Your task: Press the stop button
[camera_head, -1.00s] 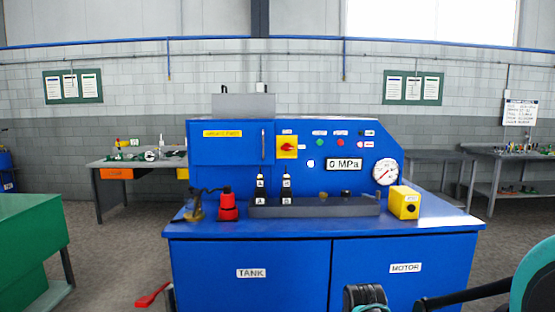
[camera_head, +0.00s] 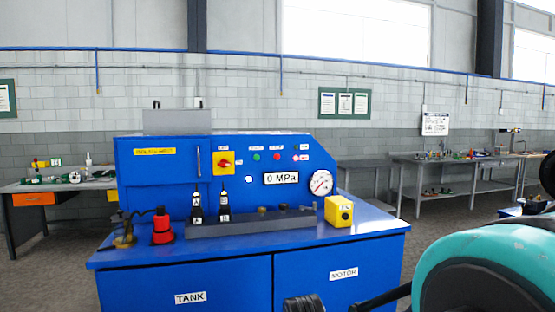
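The blue machine (camera_head: 150,253) stands in front of me, with a small round red button (camera_head: 277,157) on its upright panel under a tiny label that seems to read STOP. A green button (camera_head: 257,157) is just to its left. A yellow switch plate with a red knob (camera_head: 223,163) is further left. Below the buttons, a display (camera_head: 282,179) reads 0 MPa. Part of my arm, teal and black, fills the lower right corner, well in front of the panel. My gripper's fingers are not in view, and nothing touches the red button.
A pressure gauge (camera_head: 320,182) is on the panel's right. A yellow box (camera_head: 339,211), a red bottle-like item (camera_head: 162,228) and black levers marked A and B stand on the machine's top. Workbenches stand left (camera_head: 36,198) and right (camera_head: 440,161). Floor shows beyond the machine's right end.

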